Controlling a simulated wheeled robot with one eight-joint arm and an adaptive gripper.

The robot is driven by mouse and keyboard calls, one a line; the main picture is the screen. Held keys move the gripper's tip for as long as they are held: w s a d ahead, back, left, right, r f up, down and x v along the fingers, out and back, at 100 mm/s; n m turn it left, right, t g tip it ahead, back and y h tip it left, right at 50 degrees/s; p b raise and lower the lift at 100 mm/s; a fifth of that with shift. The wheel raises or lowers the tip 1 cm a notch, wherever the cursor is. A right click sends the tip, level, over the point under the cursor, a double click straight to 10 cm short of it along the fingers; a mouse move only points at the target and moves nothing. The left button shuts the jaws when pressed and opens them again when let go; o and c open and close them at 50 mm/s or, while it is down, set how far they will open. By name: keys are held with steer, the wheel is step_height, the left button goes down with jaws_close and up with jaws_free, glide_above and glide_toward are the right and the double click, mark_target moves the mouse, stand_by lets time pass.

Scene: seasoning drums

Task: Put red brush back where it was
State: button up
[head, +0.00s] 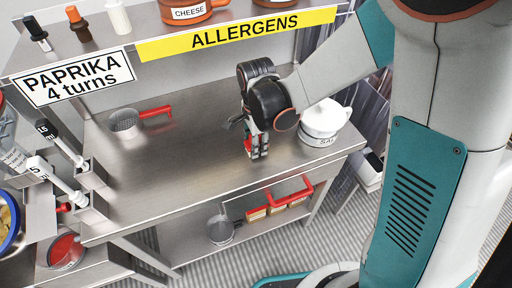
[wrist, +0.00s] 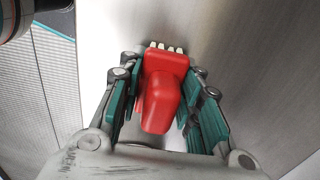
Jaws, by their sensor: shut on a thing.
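My gripper (head: 256,152) is over the right part of the steel table, just left of the white salt pot. It is shut on the red brush (wrist: 164,85), whose handle lies between the teal-lined fingers in the wrist view. The pale bristles (wrist: 166,48) show at the brush's far end, close to the steel surface. In the head view only a little red of the brush shows between the fingers. I cannot tell whether the bristles touch the table.
A white salt pot (head: 323,122) stands close right of my gripper. A red-handled strainer (head: 126,123) sits at the table's left. A shelf with an ALLERGENS sign (head: 240,33) hangs behind. The table's middle is clear.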

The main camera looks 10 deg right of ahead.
steer(key=shift+f, duration=0.15)
steer(key=o, duration=0.9)
step_height(320, 180, up, 12)
steer(key=p, duration=0.4)
